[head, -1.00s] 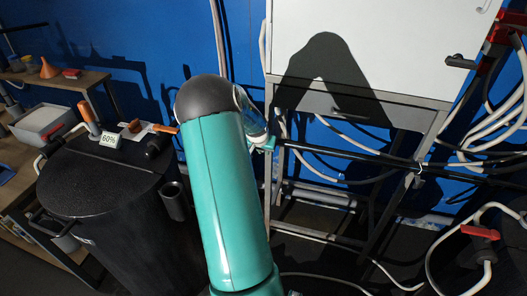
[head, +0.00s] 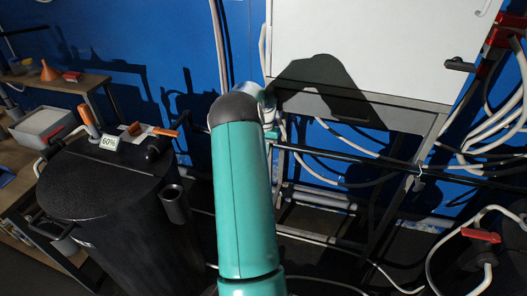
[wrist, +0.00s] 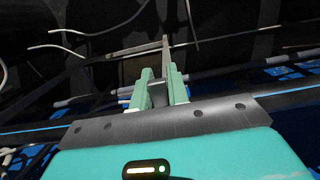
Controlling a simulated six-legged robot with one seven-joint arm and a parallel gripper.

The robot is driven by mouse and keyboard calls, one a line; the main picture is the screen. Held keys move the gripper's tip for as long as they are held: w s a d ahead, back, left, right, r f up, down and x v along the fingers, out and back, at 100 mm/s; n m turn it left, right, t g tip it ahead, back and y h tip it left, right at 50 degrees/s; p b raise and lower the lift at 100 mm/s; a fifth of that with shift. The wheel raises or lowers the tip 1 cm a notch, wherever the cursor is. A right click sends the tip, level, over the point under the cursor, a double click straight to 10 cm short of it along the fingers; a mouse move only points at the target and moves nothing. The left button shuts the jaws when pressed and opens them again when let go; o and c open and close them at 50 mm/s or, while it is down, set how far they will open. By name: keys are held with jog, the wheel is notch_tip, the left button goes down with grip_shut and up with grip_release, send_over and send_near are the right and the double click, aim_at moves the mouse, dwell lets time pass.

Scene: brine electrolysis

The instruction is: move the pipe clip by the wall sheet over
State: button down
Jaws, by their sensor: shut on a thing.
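My gripper (wrist: 161,92) shows in the wrist view with two green fingers close together. It is shut on a small grey piece (wrist: 159,98), which I take to be the pipe clip; its shape is mostly hidden between the fingers. In the head view, my arm hides most of the gripper; a bit of teal shows beside the left leg of the metal frame. A large pale panel (head: 370,40) stands in that frame against the blue wall. I cannot tell whether it is the wall sheet.
Dark pipes (head: 350,155) and loose pale hoses (head: 490,135) run behind and beside the frame. A black drum (head: 100,190) with a 60% card (head: 108,143) stands at left. A red-handled valve (head: 480,234) is at lower right. A bench (head: 60,80) holds an orange funnel (head: 48,70).

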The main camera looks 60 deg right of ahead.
jog(key=shift+f, duration=0.1)
jog(key=c, duration=1.4)
grip_release()
jog(key=shift+o, duration=0.2)
jog(key=shift+r, duration=0.35)
notch_tip(320, 180, up, 3)
jog(key=shift+f, duration=0.2)
jog(key=s+a+r, duration=0.6)
jog(key=a+r, duration=0.3)
jog(key=a, duration=0.3)
jog(key=shift+s+a+r, duration=0.15)
jog(key=shift+a+r, duration=0.1)
jog(key=shift+r, duration=0.15)
